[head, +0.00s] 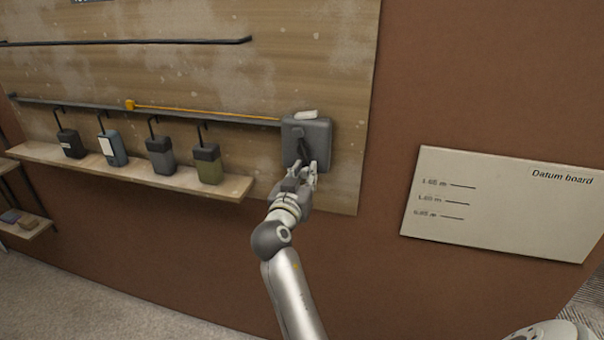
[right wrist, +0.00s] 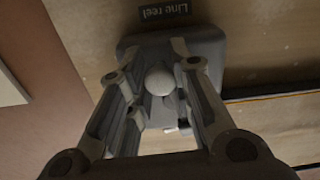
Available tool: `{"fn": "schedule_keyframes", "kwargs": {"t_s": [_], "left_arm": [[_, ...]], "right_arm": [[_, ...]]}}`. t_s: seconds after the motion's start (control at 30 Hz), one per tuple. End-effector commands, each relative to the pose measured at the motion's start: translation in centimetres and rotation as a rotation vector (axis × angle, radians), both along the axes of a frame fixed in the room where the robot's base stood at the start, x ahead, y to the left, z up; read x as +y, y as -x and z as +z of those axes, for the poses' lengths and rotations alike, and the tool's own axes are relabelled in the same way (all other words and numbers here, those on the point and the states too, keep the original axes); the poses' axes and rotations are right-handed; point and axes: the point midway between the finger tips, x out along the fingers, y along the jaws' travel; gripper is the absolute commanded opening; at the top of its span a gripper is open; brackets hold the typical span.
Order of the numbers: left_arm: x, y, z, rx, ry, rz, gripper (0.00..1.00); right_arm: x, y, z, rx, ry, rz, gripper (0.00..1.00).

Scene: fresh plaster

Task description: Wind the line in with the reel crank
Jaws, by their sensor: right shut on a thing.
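The line reel (head: 320,135) is a dark grey box on the wooden board, with a dark crank (head: 299,140) on its front. In the right wrist view the reel (right wrist: 207,45) lies behind the fingers, and the crank's round pale knob (right wrist: 160,80) sits between them. My right gripper (head: 305,170) is shut on the crank knob at the lower part of the reel's face. An orange line (head: 200,111) runs left from the reel to a small orange block (head: 130,105) on the dark rail. My left gripper is out of view.
A pale datum board (head: 500,215) is on the brown wall to the right. The wall between reel and datum board is clear.

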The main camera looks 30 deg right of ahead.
Motion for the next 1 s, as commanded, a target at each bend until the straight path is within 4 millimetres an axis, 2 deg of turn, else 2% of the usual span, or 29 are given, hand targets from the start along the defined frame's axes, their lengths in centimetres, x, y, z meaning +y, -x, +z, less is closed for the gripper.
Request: {"fn": "schedule_keyframes", "kwargs": {"t_s": [0.47,1.0], "left_arm": [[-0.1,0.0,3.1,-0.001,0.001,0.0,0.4],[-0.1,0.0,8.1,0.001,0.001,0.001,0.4]], "right_arm": [[-1.3,1.5,1.3,0.335,0.285,-0.001,0.0],[-2.3,2.6,3.5,0.727,0.619,-0.002,0.0]]}}
